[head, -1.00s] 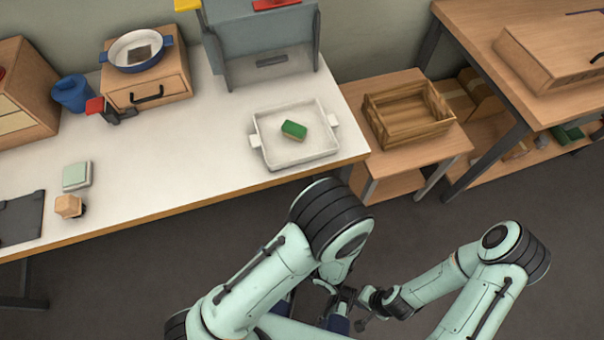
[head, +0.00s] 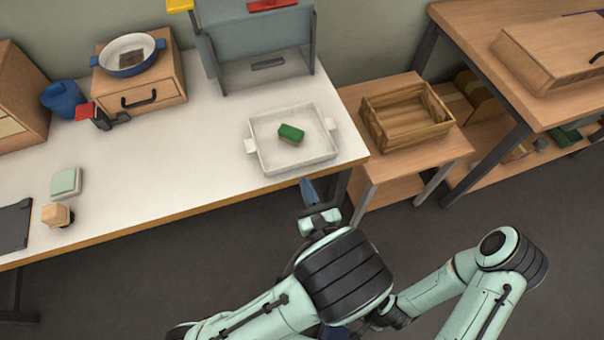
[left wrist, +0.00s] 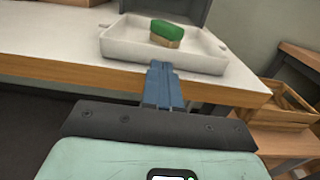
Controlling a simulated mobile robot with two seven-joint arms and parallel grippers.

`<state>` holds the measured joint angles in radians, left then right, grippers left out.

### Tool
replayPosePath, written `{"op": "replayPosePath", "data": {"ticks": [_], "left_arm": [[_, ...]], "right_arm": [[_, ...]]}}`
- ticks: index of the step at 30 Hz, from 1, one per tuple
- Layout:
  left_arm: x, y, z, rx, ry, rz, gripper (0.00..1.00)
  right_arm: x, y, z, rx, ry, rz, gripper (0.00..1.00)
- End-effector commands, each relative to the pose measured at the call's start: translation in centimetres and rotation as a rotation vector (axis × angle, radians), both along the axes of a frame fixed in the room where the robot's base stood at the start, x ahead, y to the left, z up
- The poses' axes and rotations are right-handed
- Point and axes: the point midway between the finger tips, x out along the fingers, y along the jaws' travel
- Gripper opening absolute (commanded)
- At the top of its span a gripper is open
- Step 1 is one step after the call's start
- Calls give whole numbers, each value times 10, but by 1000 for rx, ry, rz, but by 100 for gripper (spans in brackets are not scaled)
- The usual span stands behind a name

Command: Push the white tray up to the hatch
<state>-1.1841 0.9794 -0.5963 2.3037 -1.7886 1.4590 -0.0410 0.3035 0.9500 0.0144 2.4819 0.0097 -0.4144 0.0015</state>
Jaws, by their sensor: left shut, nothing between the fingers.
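The white tray (head: 262,164) lies on the white worktop near its front right edge, with a handle at each side. A green block with a tan underside (head: 291,133) sits in it, and shows in the left wrist view (left wrist: 167,31). The grey machine with the hatch (head: 262,50) stands behind the tray, with clear worktop between them. My left gripper (head: 308,188) is shut and empty, with blue fingers at the table's front edge, just before the tray; in the left wrist view the fingers (left wrist: 161,70) point at the tray's near wall. I cannot tell whether they touch it.
A wooden crate (head: 410,132) stands on a lower side table to the right. A blue-rimmed pan (head: 130,55) sits on a wooden drawer box at the back left. A blue cup (head: 62,99) and a pale green square block (head: 66,183) are farther left.

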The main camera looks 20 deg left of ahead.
Motion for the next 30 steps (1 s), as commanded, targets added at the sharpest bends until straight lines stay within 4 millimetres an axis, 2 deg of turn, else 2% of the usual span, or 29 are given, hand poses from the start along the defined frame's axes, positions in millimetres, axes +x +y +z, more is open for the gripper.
{"op": "replayPosePath", "data": {"ticks": [6, 22, 30], "left_arm": [[25, 17, 0, -2, 0, 2, 0], [34, 23, 0, -2, 1, 2, 0], [62, 43, 1, -1, 1, 2, 0]], "right_arm": [[1, 0, -2, 0, -3, -1, 0], [1, 0, -1, 0, -3, 0, 0], [-2, 0, 6, 1, 7, 1, 0]]}}
